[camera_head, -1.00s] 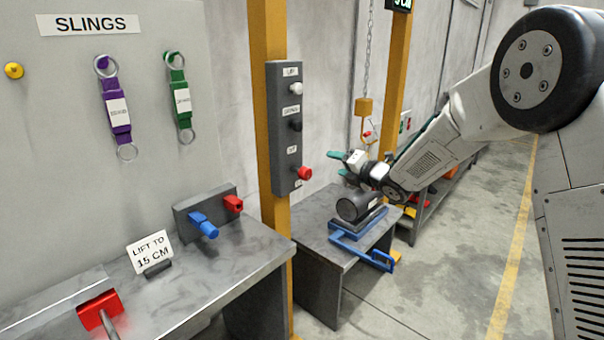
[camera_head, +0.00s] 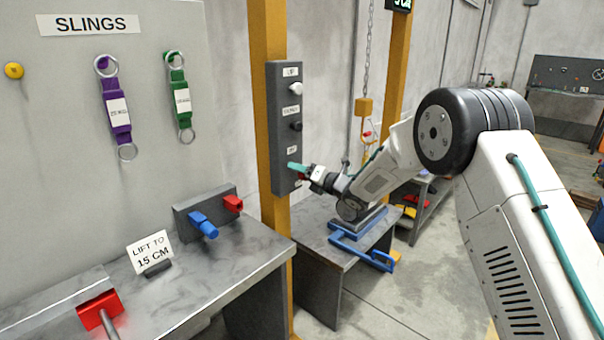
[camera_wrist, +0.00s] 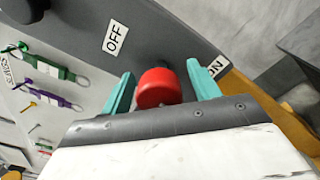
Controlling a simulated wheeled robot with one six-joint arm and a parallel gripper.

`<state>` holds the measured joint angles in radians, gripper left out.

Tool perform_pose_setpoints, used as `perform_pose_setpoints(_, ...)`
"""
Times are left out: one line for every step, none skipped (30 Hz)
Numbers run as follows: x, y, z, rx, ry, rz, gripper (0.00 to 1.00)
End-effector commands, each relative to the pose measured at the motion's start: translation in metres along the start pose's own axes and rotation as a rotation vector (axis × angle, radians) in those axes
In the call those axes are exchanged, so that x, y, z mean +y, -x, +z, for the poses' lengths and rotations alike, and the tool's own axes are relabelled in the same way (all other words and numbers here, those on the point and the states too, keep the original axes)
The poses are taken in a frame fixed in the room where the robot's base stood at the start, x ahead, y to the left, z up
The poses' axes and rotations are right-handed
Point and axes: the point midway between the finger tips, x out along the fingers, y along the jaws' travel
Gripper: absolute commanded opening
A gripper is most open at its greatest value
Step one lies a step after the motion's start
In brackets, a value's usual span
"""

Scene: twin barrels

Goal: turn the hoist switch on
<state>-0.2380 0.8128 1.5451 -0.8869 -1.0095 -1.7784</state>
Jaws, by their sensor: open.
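The red switch knob (camera_wrist: 158,88) stands out from the grey control panel (camera_head: 284,90), between an OFF label (camera_wrist: 114,38) and a partly covered ON label (camera_wrist: 217,67). My gripper (camera_head: 297,168) is at the lower part of the panel. In the wrist view its two teal fingers (camera_wrist: 161,86) are open, one on each side of the knob, with visible gaps. In the head view the gripper mostly hides the knob.
A white knob (camera_head: 296,88) and a black knob (camera_head: 296,126) sit higher on the panel. The yellow post (camera_head: 268,40) carries the panel. A bench with a blue cradle (camera_head: 350,247) stands below my arm. A hoist hook block (camera_head: 363,106) hangs behind.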

Motion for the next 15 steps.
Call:
perform_pose_setpoints(0.0, -0.0005, 0.0, 0.0, 0.0, 0.0, 0.61)
perform_pose_setpoints(0.0, -0.0006, 0.0001, 0.0, 0.0, 0.0, 0.61)
perform_pose_setpoints(0.0, -0.0005, 0.0001, 0.0, 0.0, 0.0, 0.61)
perform_pose_setpoints(0.0, -0.0004, 0.0001, 0.0, 0.0, -0.001, 0.61)
perform_pose_setpoints(0.0, -0.0004, 0.0001, 0.0, 0.0, -0.001, 0.61)
perform_pose_setpoints(0.0, -0.0003, 0.0001, 0.0, 0.0, -0.001, 0.61)
perform_pose_setpoints(0.0, -0.0003, 0.0001, 0.0, 0.0, -0.001, 0.53)
perform_pose_setpoints(0.0, -0.0003, 0.0001, 0.0, 0.0, -0.001, 0.44)
perform_pose_setpoints(0.0, -0.0002, 0.0001, 0.0, 0.0, -0.001, 0.33)
perform_pose_setpoints(0.0, -0.0002, 0.0001, 0.0, -0.001, -0.001, 0.25)
perform_pose_setpoints(0.0, -0.0002, 0.0002, 0.0, -0.001, -0.001, 0.17)
perform_pose_setpoints(0.0, -0.0001, 0.0002, 0.0, -0.001, -0.001, 0.16)
perform_pose_setpoints(0.0, -0.0001, 0.0002, 0.0, -0.001, -0.001, 0.16)
perform_pose_setpoints(-0.0001, 0.0, 0.0002, 0.0, -0.001, -0.001, 0.17)
perform_pose_setpoints(-0.0001, 0.0, 0.0002, 0.0, -0.001, -0.001, 0.17)
